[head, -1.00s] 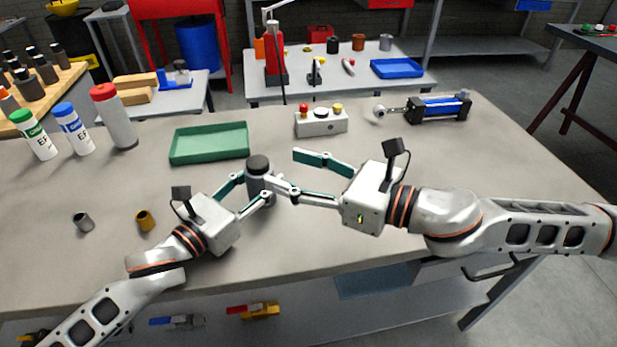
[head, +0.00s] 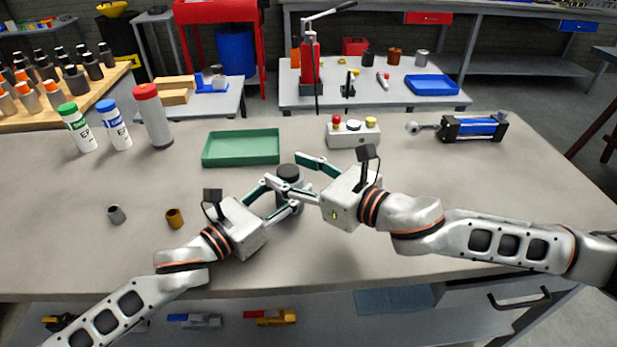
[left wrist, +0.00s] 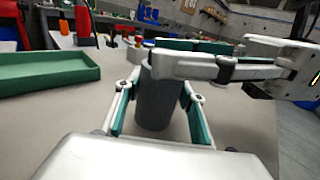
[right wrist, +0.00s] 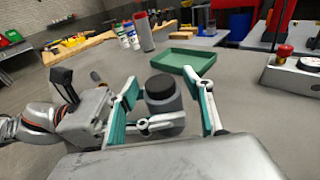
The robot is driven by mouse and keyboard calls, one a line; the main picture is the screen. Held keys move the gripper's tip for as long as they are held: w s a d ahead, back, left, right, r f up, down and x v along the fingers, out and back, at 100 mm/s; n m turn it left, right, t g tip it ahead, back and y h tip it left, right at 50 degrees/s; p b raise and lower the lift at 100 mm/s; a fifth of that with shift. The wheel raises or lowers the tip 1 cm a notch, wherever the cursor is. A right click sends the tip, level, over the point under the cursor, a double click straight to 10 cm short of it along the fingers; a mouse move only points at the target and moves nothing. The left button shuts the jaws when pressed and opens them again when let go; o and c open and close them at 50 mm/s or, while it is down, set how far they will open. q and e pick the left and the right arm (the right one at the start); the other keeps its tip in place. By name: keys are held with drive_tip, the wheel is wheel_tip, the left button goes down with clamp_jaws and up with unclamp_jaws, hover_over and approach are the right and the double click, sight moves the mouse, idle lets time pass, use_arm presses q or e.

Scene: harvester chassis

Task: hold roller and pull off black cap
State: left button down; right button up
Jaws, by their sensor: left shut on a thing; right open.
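The grey roller (head: 291,196) stands upright on the table with the black cap (head: 288,172) on its top. It also shows in the left wrist view (left wrist: 154,100), where its top is hidden behind my right gripper's finger. In the right wrist view the black cap (right wrist: 160,87) sits between the right fingers. My left gripper (head: 279,199) is shut on the roller's body from the left. My right gripper (head: 302,178) is open, its fingers on either side of the roller's upper end near the cap; I cannot tell if either finger touches it.
A green tray (head: 241,163) lies behind the roller. A button box (head: 353,141) and a blue cylinder unit (head: 473,128) stand further right. Small grey (head: 116,215) and brown (head: 175,218) bushings lie at left. Several bottles stand at the back left.

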sight(288, 169)
drive_tip(key=shift+w+a+f, duration=0.1)
drive_tip(key=shift+w+a, duration=0.3)
drive_tip(key=c, duration=1.4)
drive_tip(key=shift+r, duration=1.15)
drive_tip(key=shift+r, duration=0.1)
drive_tip(key=shift+r, duration=1.95)
use_arm(q)
drive_tip(key=c, duration=1.2)
unclamp_jaws()
